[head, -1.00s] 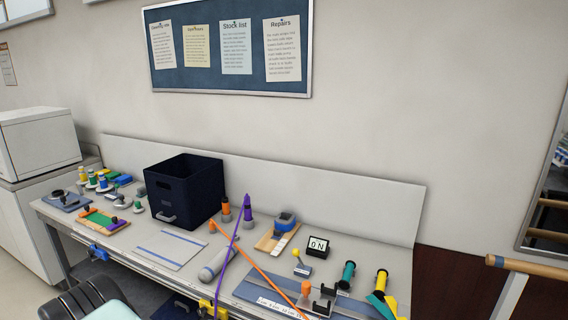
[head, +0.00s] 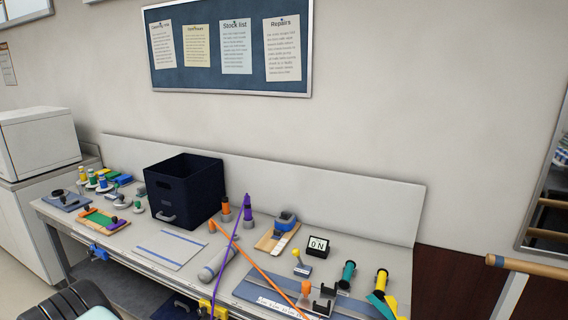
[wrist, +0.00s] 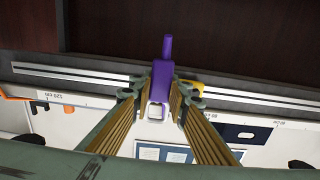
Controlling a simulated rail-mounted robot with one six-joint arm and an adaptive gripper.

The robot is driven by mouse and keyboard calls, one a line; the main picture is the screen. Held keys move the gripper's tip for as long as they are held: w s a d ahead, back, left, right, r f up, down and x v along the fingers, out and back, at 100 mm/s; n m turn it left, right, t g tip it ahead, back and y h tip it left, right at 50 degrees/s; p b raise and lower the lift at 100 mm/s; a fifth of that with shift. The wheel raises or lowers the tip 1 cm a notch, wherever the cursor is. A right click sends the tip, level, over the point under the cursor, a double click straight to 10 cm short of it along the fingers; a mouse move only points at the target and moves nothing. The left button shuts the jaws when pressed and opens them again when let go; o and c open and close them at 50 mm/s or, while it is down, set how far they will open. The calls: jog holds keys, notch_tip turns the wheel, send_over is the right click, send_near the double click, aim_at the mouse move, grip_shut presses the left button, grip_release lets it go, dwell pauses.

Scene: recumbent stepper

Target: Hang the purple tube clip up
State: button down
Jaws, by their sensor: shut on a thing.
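The purple tube clip (wrist: 160,84) is between the fingers of my gripper (wrist: 160,95) in the wrist view. The gripper is shut on its lower part, and its narrow purple end sticks out beyond the fingertips. A pale square opening shows at the near end of the clip. A long pale rail strip (wrist: 70,72) runs across behind the clip on a dark surface. Whether the clip touches the strip I cannot tell. In the head view neither the gripper nor this clip can be made out.
In the wrist view, a yellow piece (wrist: 196,88) shows close behind the right fingertip, and an orange piece (wrist: 14,97) is at the far left. In the head view, the bench holds a dark blue bin (head: 184,190), a purple strap (head: 229,250), an orange strap (head: 262,270) and several small tools.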

jog(key=shift+s+a, duration=0.15)
jog(key=shift+s, duration=0.2)
dwell(0.4)
jog(key=shift+b+v, duration=0.3)
jog(key=shift+v, duration=2.1)
